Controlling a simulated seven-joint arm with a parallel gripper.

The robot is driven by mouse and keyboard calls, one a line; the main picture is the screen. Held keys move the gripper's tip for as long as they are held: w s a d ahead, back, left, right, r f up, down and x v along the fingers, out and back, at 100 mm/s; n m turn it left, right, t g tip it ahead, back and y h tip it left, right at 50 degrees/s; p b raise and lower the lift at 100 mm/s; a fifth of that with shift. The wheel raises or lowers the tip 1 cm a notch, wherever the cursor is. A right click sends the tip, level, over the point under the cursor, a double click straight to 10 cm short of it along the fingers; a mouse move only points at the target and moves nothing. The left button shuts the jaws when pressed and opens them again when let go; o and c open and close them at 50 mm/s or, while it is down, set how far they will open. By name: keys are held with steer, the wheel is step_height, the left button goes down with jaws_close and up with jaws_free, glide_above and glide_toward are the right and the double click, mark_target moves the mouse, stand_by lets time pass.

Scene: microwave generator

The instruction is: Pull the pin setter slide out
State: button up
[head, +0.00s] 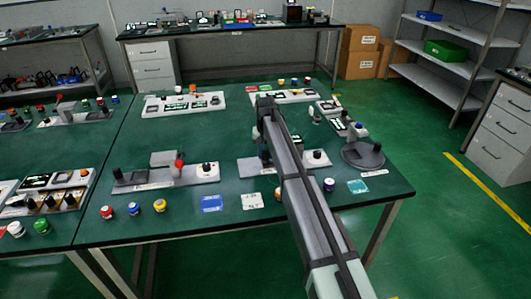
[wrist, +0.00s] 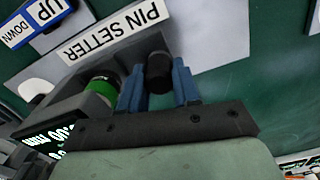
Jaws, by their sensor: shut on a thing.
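In the wrist view, the pin setter stands beside a white label reading PIN SETTER (wrist: 115,30). Its dark grey body ends in a round black knob (wrist: 159,70), which looks like the handle of the slide. My gripper (wrist: 158,88) has its two blue fingers on either side of this knob and is shut on it. How far the slide is out cannot be told. In the head view, my arm runs over the middle of the right table and hides the gripper and most of the pin setter.
A green-ringed part (wrist: 100,88) and a lit display (wrist: 48,140) sit close left of my fingers. An UP/DOWN label (wrist: 32,22) is at the upper left. A round dark base (head: 362,155) stands right of my arm, and another device (head: 165,178) stands left.

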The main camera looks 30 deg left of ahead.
jaws_close()
steer(key=s+a, duration=0.6)
steer(key=a, duration=0.1)
steer(key=shift+s, duration=0.3)
steer(key=o, duration=1)
jaws_free()
steer(key=shift+d, duration=0.1)
steer(key=shift+r, duration=0.1)
step_height(320, 180, up, 14)
steer(key=shift+f, duration=0.15)
